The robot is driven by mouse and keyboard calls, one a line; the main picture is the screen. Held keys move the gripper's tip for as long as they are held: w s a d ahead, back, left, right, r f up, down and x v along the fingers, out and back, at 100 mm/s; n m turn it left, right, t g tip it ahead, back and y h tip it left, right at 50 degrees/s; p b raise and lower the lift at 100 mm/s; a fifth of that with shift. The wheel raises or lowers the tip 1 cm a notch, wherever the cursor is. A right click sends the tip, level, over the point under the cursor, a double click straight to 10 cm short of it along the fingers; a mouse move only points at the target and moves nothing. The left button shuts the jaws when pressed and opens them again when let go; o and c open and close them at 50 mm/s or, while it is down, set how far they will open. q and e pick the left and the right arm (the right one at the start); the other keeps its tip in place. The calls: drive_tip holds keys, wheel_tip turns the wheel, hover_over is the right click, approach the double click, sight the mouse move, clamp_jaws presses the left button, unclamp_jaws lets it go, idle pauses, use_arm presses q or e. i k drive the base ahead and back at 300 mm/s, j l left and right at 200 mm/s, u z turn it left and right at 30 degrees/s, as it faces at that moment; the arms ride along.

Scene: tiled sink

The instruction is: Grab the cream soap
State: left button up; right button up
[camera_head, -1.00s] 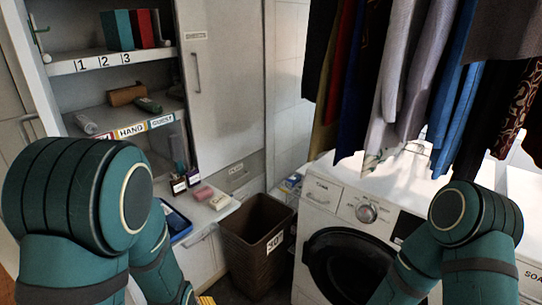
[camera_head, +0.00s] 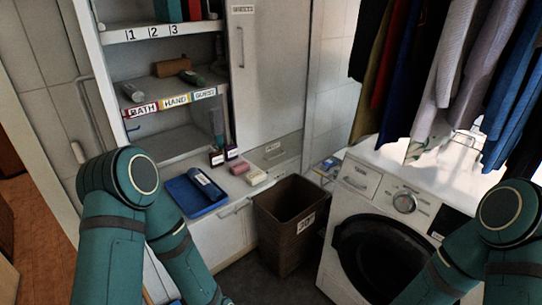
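A small cream soap bar (camera_head: 256,177) lies on the white counter ledge below the open shelves, near the bin. A pink soap bar (camera_head: 239,167) lies just to its left. My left arm comes in at the lower left and my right arm at the lower right. Both run out of the bottom of the picture, so neither gripper shows. Nothing covers the cream soap.
A white washing machine (camera_head: 340,205) and hanging clothes (camera_head: 440,75) fill the right.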

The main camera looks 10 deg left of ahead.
sight(257, 176)
drive_tip(key=z, duration=0.65)
drive_tip(key=i+j+z, duration=0.1)
drive_tip(key=z, duration=1.15)
drive_tip(key=j+z, duration=0.15)
drive_tip(key=z, duration=0.45)
drive_tip(key=j+z, duration=0.15)
drive_tip(key=z, duration=0.5)
drive_tip(key=j+z, duration=0.1)
drive_tip(key=z, duration=0.5)
drive_tip(key=j+z, duration=0.1)
drive_tip(key=z, duration=0.55)
drive_tip(key=j+z, duration=0.1)
drive_tip(key=z, duration=0.55)
drive_tip(key=u, duration=0.45)
drive_tip(key=k+u, duration=0.1)
drive_tip(key=u, duration=0.35)
drive_tip(key=j+u, duration=0.1)
drive_tip(key=u, duration=0.85)
drive_tip(key=j+u, duration=0.15)
drive_tip(key=u, duration=0.75)
drive_tip(key=k+j, duration=0.05)
drive_tip(key=j, duration=0.05)
